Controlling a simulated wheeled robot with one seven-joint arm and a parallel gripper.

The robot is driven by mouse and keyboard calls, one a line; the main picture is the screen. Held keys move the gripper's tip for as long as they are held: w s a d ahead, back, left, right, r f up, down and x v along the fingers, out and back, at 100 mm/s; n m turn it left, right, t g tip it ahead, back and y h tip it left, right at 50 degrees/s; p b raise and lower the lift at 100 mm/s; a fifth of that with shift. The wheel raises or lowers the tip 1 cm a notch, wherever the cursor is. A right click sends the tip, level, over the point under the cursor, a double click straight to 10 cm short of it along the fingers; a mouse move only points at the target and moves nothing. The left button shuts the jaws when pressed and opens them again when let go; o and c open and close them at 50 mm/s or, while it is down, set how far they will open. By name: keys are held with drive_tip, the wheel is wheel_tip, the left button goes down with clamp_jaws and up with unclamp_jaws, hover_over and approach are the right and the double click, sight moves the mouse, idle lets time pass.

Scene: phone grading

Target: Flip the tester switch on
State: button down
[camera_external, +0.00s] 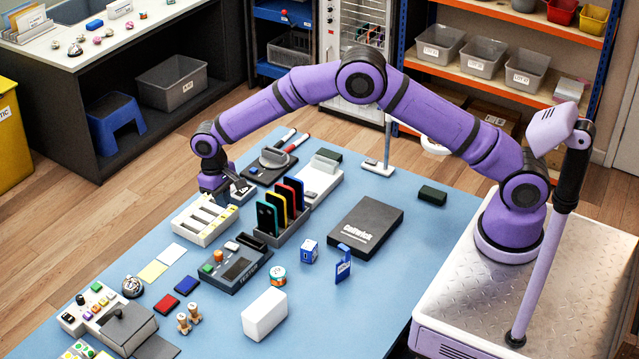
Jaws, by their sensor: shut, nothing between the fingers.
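The tester (222,283) is a dark grey box with a dark screen, lying on the blue table left of the middle. My gripper (236,194) is shut and empty. It is behind the tester and apart from it, near the right end of a white slotted tray (190,235).
A rack (268,238) of coloured phones stands just right of the tester's back. A black box (365,228), a white block (264,314) and small coloured boxes lie to the right. Cards and a button panel (100,318) lie to the left. The table's right front is clear.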

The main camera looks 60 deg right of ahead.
sight(235, 247)
drive_tip(key=f, duration=0.4)
drive_tip(key=s+f, duration=0.1)
drive_tip(key=f, duration=0.4)
drive_tip(key=s+f, duration=0.1)
drive_tip(key=f, duration=0.3)
drive_tip(key=shift+f, duration=0.4)
